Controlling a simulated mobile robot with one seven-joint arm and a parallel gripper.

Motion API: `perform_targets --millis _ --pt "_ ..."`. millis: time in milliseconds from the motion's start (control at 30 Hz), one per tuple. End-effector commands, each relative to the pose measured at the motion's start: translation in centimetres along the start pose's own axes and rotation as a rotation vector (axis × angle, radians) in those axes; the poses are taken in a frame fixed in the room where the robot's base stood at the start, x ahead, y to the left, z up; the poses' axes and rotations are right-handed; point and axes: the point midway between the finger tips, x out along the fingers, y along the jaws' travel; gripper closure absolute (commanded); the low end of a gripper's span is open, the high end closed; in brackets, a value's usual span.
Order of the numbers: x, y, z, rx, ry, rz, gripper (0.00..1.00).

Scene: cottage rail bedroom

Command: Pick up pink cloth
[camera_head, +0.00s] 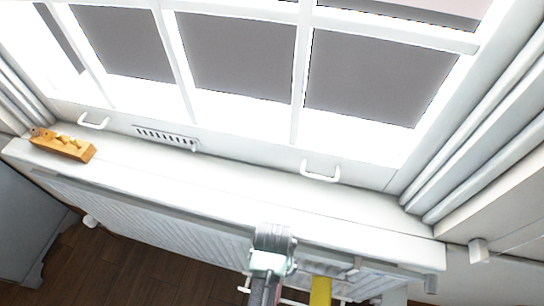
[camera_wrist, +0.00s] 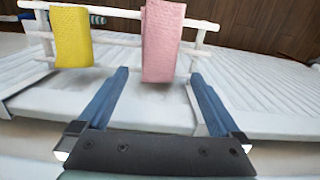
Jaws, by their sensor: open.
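The pink cloth (camera_wrist: 163,40) hangs over the bars of a white rail rack (camera_wrist: 112,39) in the wrist view. My gripper (camera_wrist: 160,75) is open, with one blue finger on each side of the cloth's line. The cloth's lower end shows between the fingertips, and the jaws are not closed on it. I cannot tell the exact gap in depth. In the head view my gripper (camera_head: 265,285) is at the bottom edge, in front of the radiator, and I cannot make out the pink cloth there.
A yellow cloth (camera_wrist: 71,36) hangs on the same rack, left of the pink one; it also shows in the head view (camera_head: 320,291). A white radiator (camera_head: 150,213) runs under the windowsill (camera_head: 230,185). An orange wooden object (camera_head: 65,146) sits on the sill's left end.

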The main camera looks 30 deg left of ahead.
Motion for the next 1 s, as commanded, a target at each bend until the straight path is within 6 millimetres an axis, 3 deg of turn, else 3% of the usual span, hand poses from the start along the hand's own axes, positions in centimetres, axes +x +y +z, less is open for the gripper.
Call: perform_targets --millis 300,600,1000 --pt "4.2 0.2 0.5 0.0 -0.002 0.0 0.0" --pt "4.5 0.2 0.4 0.0 0.0 0.0 0.02" --pt "4.5 0.2 0.4 0.0 0.0 0.0 0.74"
